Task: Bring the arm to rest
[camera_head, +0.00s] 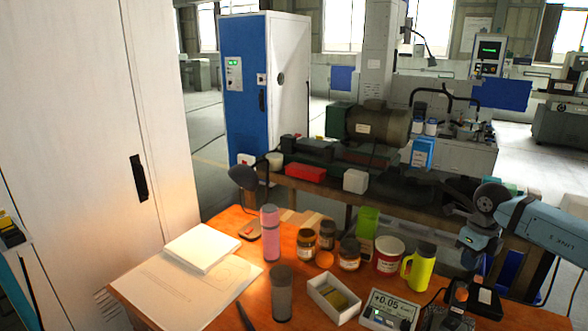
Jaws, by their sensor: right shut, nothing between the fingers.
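My right arm comes in from the right edge, with its pale blue link over the right end of the orange table (225,222). Its dark gripper (454,207) is at the bent wrist, in front of the dark bench behind the table. The gripper is shut and empty, held above and beyond the table's back right part, apart from the yellow-green mug (418,266). The fingertips are small and dark against the bench, so their exact direction is hard to see. My left gripper is not in view.
On the table stand a pink bottle (270,232), a grey tumbler (282,293), several jars, a red-and-white tin (389,255), a white open box (334,298) and a display unit (390,311). Papers lie at left. A tall white cabinet (90,120) stands left; a motor (377,126) is behind.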

